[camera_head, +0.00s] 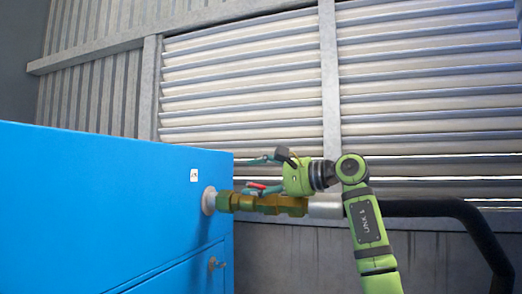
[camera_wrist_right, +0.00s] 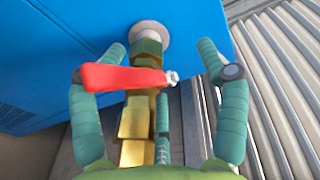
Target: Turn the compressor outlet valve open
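The compressor outlet valve is on a brass pipe fitting (camera_head: 270,203) that comes out of the blue compressor's side; the fitting also shows in the right wrist view (camera_wrist_right: 138,125). Its red lever handle (camera_wrist_right: 125,77) lies across the pipe, running left from a nut at its right end. In the head view only a bit of red shows by the fingers. My right gripper (camera_head: 252,175) is at the valve, fingers spread apart, as the right wrist view (camera_wrist_right: 162,60) shows. The lever lies between the fingers, its free end overlapping the left finger; I cannot tell whether they touch. My left gripper is not in view.
The blue compressor cabinet (camera_head: 100,200) fills the left, with a small latch (camera_head: 214,264) low on its side. A grey pipe section (camera_head: 326,206) and a black hose (camera_head: 440,208) continue right from the fitting. A louvred wall (camera_head: 240,90) stands behind.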

